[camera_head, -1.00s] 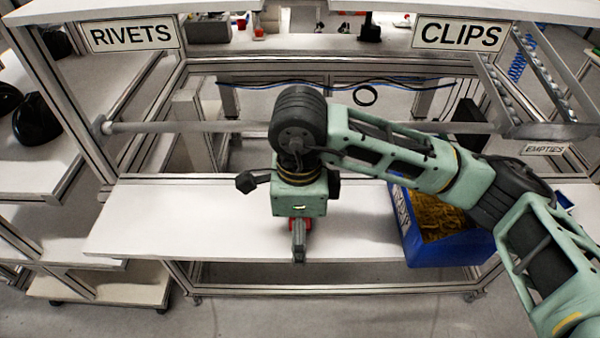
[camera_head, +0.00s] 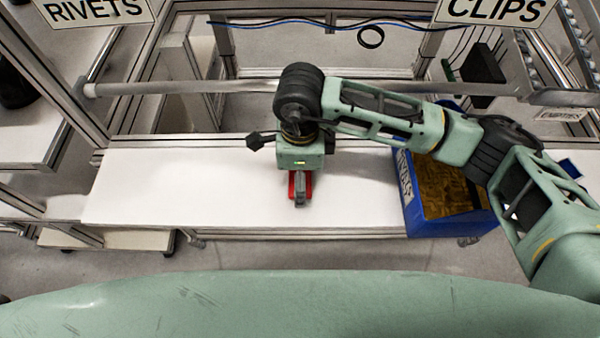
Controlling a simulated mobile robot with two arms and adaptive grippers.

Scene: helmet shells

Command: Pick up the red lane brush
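The red lane brush (camera_head: 308,184) lies on the white shelf, directly below my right gripper. Only red parts of it show on either side of the gripper, and the rest is hidden. My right gripper (camera_head: 300,198) points down at the brush, its arm coming in from the right. I see its fingers from one side, in line with each other, so I cannot tell whether they are open or closed around the brush. My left gripper is not in view.
A blue bin (camera_head: 440,190) with yellowish-brown contents stands on the shelf at the right, below my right arm. A horizontal metal bar (camera_head: 180,88) runs across behind the arm. The white shelf (camera_head: 180,185) is clear to the left.

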